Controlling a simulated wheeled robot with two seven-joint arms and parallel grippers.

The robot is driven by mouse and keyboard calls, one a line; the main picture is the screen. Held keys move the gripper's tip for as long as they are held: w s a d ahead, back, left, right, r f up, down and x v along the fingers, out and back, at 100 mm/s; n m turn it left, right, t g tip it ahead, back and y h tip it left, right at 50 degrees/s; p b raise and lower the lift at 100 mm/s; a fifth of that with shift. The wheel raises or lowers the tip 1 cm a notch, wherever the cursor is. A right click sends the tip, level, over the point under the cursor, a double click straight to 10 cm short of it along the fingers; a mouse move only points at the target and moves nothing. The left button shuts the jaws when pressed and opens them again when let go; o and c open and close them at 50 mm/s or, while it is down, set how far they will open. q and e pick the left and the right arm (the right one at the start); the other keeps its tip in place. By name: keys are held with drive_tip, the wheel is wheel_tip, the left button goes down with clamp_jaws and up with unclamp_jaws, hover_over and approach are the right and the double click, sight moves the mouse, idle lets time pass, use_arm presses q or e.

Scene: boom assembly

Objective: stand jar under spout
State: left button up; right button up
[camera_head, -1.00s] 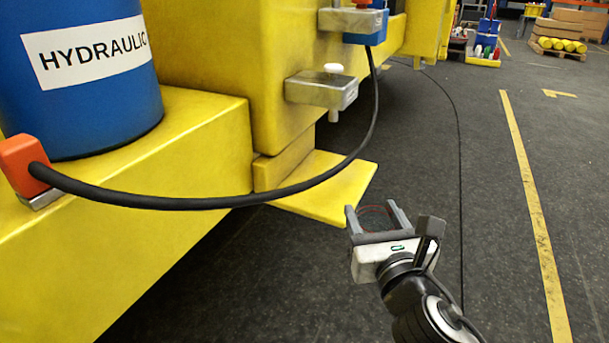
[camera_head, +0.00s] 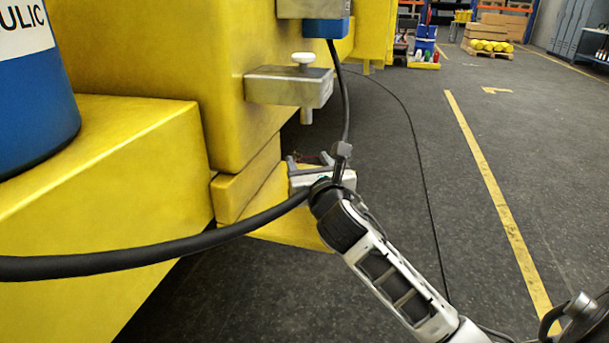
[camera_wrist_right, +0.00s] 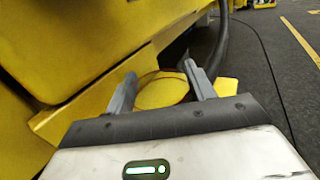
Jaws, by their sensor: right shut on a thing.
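My right gripper (camera_head: 309,160) is in front of the yellow machine, low over the yellow step plate (camera_head: 292,228). In the right wrist view its two fingers (camera_wrist_right: 158,72) are shut on a clear, round jar (camera_wrist_right: 162,92), through which yellow shows. In the head view only a faint reddish rim line of the jar shows between the fingers. The spout (camera_head: 306,116) points down from a grey metal block (camera_head: 285,90) with a white knob (camera_head: 303,58). The gripper and jar appear below the spout; the exact alignment is unclear. My left gripper is out of view.
A black hose (camera_head: 150,252) curves across in front of the machine and passes behind my right wrist. A blue hydraulic drum (camera_head: 35,115) stands on a yellow ledge (camera_head: 110,170) at left. Dark open floor (camera_head: 400,220) with a yellow line (camera_head: 495,180) lies to the right.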

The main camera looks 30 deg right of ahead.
drive_tip(key=x, duration=0.3)
drive_tip(key=shift+w, duration=0.25)
drive_tip(key=shift+f+b, duration=0.25)
drive_tip(key=shift+b, duration=0.15)
wheel_tip(320, 180, down, 3)
drive_tip(key=shift+f+b, duration=0.1)
drive_tip(key=shift+b, duration=0.8)
drive_tip(key=o, duration=1.2)
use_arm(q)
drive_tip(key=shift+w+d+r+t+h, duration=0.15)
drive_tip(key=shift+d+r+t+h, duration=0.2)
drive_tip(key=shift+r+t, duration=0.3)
